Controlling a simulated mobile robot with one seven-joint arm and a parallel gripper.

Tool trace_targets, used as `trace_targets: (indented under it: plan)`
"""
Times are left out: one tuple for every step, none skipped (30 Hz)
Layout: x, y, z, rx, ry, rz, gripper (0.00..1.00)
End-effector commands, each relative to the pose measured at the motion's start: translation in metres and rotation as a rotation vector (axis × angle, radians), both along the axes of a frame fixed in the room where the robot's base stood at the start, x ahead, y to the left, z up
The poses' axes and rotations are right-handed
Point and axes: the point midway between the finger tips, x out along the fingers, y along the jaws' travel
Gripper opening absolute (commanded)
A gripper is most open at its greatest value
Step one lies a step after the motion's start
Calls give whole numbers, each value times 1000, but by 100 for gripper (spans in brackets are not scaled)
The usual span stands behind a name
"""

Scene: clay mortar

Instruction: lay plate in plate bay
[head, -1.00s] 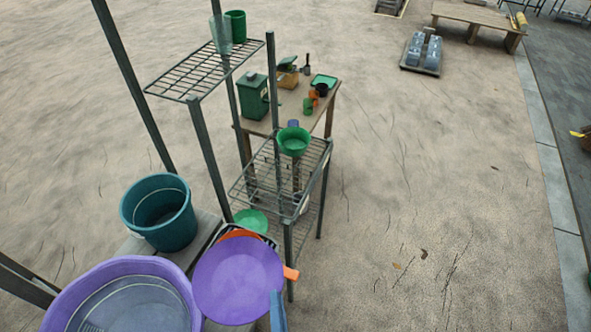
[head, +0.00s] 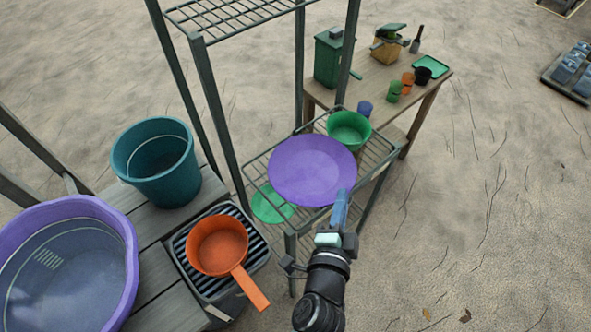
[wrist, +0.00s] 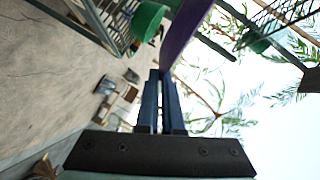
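The purple plate (head: 313,171) is in my gripper (head: 342,205), whose blue fingers are shut on its near rim. In the head view the plate appears over the wire rack shelf (head: 262,160), covering part of it; I cannot tell whether it touches the wires. In the wrist view the plate (wrist: 186,30) shows edge-on beyond the fingers (wrist: 161,95). A green bowl (head: 349,131) stands just behind the plate on the rack. A green plate (head: 271,204) lies lower down, partly hidden. No plate bay is marked that I can tell.
An orange pan (head: 218,246) sits on a ribbed black rack at left, beside a teal bucket (head: 157,162) and a purple tub (head: 122,262). Rack posts stand close to the plate. A wooden table (head: 440,84) with cups and a green canister is behind.

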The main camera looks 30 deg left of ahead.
Motion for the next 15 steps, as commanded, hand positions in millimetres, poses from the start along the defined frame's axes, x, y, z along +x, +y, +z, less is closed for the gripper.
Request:
trace_targets:
  plan:
    - [10,7,-15,2,-8,25,0]
    - [14,11,-17,3,-8,40,0]
    - [18,16,-19,4,-7,57,0]
    - [22,19,-19,5,-7,69,0]
    - [24,21,-20,5,-7,79,0]
    - [27,24,-21,6,-6,92,0]
    - [29,26,-21,6,-6,100,0]
    - [31,27,-22,5,-4,107,0]
    - [33,29,-22,6,-5,114,0]
    - [34,30,-21,6,-4,119,0]
    - [34,31,-22,6,-2,123,0]
    - [35,32,-25,6,-1,127,0]
    - [35,32,-28,6,-1,129,0]
    - [35,33,-33,7,2,131,0]
    - [35,33,-41,7,2,132,0]
